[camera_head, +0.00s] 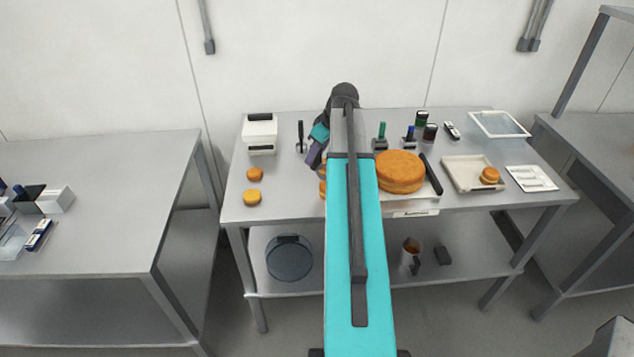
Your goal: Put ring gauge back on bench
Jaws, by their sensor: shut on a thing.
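My gripper (315,157) is at the end of my teal arm, pointing down over the left middle of the grey bench (284,197). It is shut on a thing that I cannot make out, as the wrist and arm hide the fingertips. I cannot pick out the ring gauge for certain anywhere in view. Two small orange rounds lie on the bench left of the gripper, a far one (254,174) and a near one (252,198). More orange edges (322,189) show beside my arm, partly hidden by it.
A large orange round (400,171) is right of my arm, next to a dark bar (431,175). A cream tray (457,177) holds a small round (490,175). A white box (260,134) stands back left. The bench's front left is clear around the rounds.

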